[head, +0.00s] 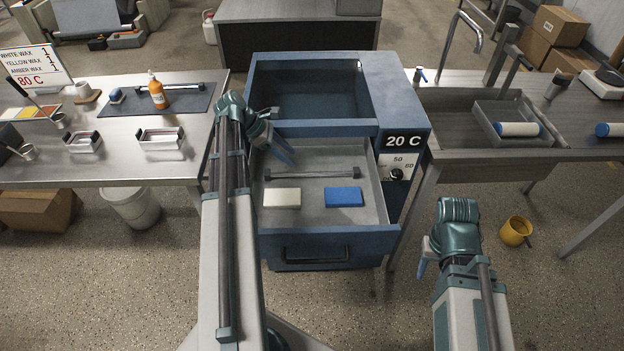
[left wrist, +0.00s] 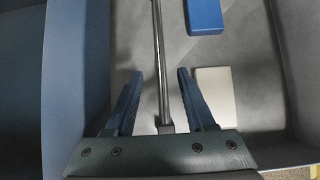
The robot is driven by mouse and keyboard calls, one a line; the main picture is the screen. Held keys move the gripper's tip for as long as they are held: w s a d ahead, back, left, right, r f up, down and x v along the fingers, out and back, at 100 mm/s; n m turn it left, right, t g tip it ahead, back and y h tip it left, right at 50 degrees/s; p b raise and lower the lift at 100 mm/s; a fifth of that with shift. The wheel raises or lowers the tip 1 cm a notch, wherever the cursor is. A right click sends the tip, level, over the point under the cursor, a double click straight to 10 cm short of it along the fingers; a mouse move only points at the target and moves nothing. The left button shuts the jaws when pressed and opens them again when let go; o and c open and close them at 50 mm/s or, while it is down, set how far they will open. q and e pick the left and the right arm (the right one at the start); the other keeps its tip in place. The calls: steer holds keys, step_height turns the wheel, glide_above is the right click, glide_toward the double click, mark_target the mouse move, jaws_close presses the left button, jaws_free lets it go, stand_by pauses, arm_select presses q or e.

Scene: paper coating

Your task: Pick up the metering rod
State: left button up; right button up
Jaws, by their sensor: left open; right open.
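The metering rod (head: 312,175) is a thin dark metal bar with a small block at each end. It lies across the open drawer (head: 360,215), behind two wax blocks. My left gripper (head: 281,148) is open over the left part of the drawer. In the left wrist view the rod (left wrist: 160,50) runs lengthwise between the spread fingers of the left gripper (left wrist: 160,75), and neither finger visibly touches it. The rod's near end block shows near the gripper's palm. My right gripper (head: 424,262) is open and empty, right of the drawer and away from the rod.
A white block (head: 282,198) and a blue block (head: 344,197) lie in the drawer in front of the rod. The drawer walls stand close around them. A similar rod (head: 160,87) lies on the dark mat on the left table. A tray with a roller (head: 517,129) is at right.

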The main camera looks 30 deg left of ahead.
mark_target(312, 174)
arm_select(q)
steer(key=b+x, duration=0.2)
steer(key=x, duration=0.1)
steer(key=shift+d+f, duration=0.1)
steer(key=shift+f, duration=0.35)
steer(key=shift+w+d+f, duration=0.15)
steer(key=shift+d+f, duration=0.05)
steer(key=shift+d, duration=0.1)
arm_select(e)
step_height(312, 174, down, 4)
steer(key=shift+r, duration=0.25)
arm_select(q)
steer(key=b+x, duration=0.4)
steer(key=shift+w+d+f, duration=0.1)
steer(key=shift+d+f, duration=0.05)
steer(key=shift+d, duration=0.05)
steer(key=shift+w+d+f, duration=0.15)
steer(key=shift+d+f, duration=0.05)
steer(key=shift+d, duration=0.05)
steer(key=shift+r, duration=0.1)
arm_select(e)
step_height(312, 174, down, 4)
steer(key=shift+r, duration=0.1)
arm_select(q)
jaws_close()
